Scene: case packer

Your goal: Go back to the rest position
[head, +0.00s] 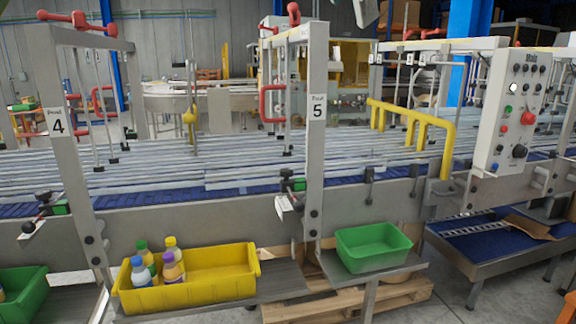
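Neither of my grippers shows in the head view, and no part of my arms can be seen. A yellow bin (210,292) sits on a shelf in front of the conveyor, between posts 4 and 5. Several bottles with coloured caps stand in its left part, among them a purple-capped one (173,270) and a blue-capped one (140,273). The right part of the yellow bin looks empty. A green bin (374,249) sits on another shelf right of post 5 and looks empty.
A long roller conveyor (250,165) crosses the view. Post 4 (70,150) and post 5 (316,130) rise at its front edge. A control panel (505,110) stands at right, near a yellow rail (420,118). A wooden pallet (400,292) lies below. Another green bin (22,293) is cut off at left.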

